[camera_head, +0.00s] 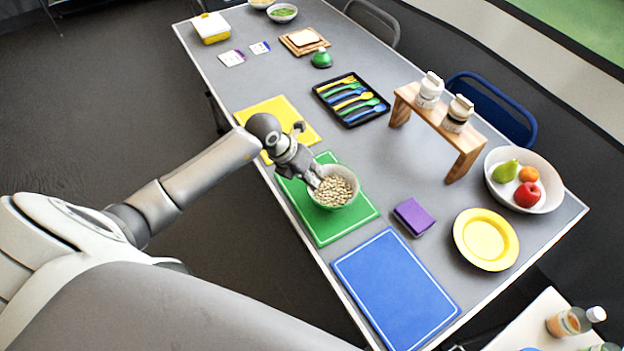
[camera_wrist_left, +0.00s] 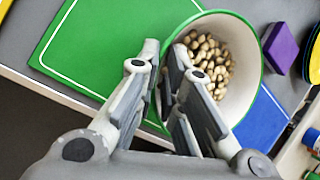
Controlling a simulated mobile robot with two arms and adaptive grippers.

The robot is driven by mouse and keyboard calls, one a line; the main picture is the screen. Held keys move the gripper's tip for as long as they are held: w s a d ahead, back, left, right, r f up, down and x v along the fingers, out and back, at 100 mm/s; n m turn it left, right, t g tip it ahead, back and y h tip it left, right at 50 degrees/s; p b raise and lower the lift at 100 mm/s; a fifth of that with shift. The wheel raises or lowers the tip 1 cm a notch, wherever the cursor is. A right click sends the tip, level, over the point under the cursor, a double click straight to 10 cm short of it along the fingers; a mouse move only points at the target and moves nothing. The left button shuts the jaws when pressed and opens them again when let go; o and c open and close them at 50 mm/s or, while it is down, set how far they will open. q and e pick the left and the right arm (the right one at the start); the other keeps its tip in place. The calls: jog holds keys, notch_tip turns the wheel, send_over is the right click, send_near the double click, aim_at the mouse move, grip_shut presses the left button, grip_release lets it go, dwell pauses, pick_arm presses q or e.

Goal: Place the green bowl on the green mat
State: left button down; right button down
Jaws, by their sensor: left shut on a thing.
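The green bowl (camera_head: 346,199) has a pale inside and holds beige beans or nuts. In the head view it is over the green mat (camera_head: 341,230); I cannot tell whether its base touches the mat. My left gripper (camera_head: 317,181) is shut on the bowl's rim at its left side. In the left wrist view the fingers (camera_wrist_left: 168,84) straddle the rim of the bowl (camera_wrist_left: 246,95), with the green mat (camera_wrist_left: 100,50) beneath and beside it. My right gripper is not in view.
A yellow mat (camera_head: 283,113) and a blue mat (camera_head: 396,291) lie either side of the green mat. A purple block (camera_head: 414,216), yellow plate (camera_head: 486,239), wooden stand (camera_head: 437,122), cutlery tray (camera_head: 351,99) and fruit bowl (camera_head: 525,180) stand further right.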

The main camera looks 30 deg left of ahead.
pick_arm(q)
jog(key=shift+f, duration=1.35)
jog(key=c, duration=1.5)
grip_release()
jog(key=shift+c, duration=0.2)
jog(key=shift+s, duration=0.1)
jog(key=v, duration=1.2)
jog(key=shift+d, duration=0.15)
